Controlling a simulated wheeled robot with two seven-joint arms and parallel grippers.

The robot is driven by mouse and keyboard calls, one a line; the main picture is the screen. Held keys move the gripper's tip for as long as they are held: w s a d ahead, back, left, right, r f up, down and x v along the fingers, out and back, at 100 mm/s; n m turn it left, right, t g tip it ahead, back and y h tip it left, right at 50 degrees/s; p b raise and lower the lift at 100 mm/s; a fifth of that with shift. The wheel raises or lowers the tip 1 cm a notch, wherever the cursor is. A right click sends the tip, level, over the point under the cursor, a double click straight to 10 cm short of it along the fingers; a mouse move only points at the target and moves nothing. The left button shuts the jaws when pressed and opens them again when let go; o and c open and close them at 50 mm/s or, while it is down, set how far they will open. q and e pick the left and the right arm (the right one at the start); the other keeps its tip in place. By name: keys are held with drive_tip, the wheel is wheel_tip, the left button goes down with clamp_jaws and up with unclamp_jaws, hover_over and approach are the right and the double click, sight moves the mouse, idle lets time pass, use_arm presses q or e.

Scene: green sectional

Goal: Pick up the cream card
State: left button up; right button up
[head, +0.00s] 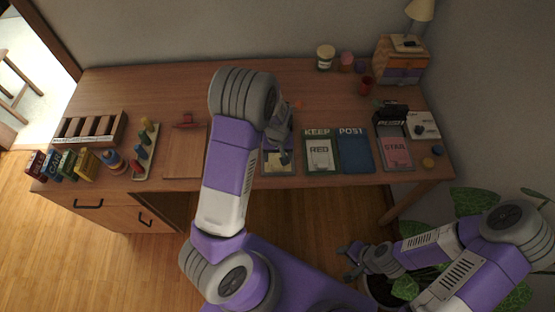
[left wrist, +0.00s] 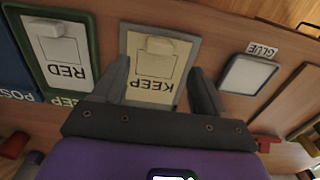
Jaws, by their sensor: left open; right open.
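The cream card (left wrist: 152,88) lies on a grey-rimmed mat (left wrist: 128,42) on the desk. It bears the word KEEP, upside down in the left wrist view, an outlined square and a pale raised block (left wrist: 159,46). In the head view, my left gripper (head: 284,152) partly covers the card (head: 279,167). My left gripper (left wrist: 160,82) is open above the card, a finger toward each side of it; contact cannot be told. My right gripper (head: 347,262) is open and empty, in front of the desk and away from the card.
A green KEEP tray (head: 308,168) with a white RED card (head: 320,153) and a blue POST tray (head: 355,152) stand to the right. Further right is a pink STAR card (head: 396,152). A GLUE pad (left wrist: 248,74) lies near the cream card.

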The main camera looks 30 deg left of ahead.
sight(278, 166)
use_arm(q)
drive_tip(key=f, duration=0.2)
drive_tip(key=f+b, duration=0.1)
drive_tip(key=f, duration=0.2)
drive_tip(key=shift+s+d+f, duration=0.2)
drive_tip(key=shift+f, duration=0.15)
drive_tip(key=c, duration=1.1)
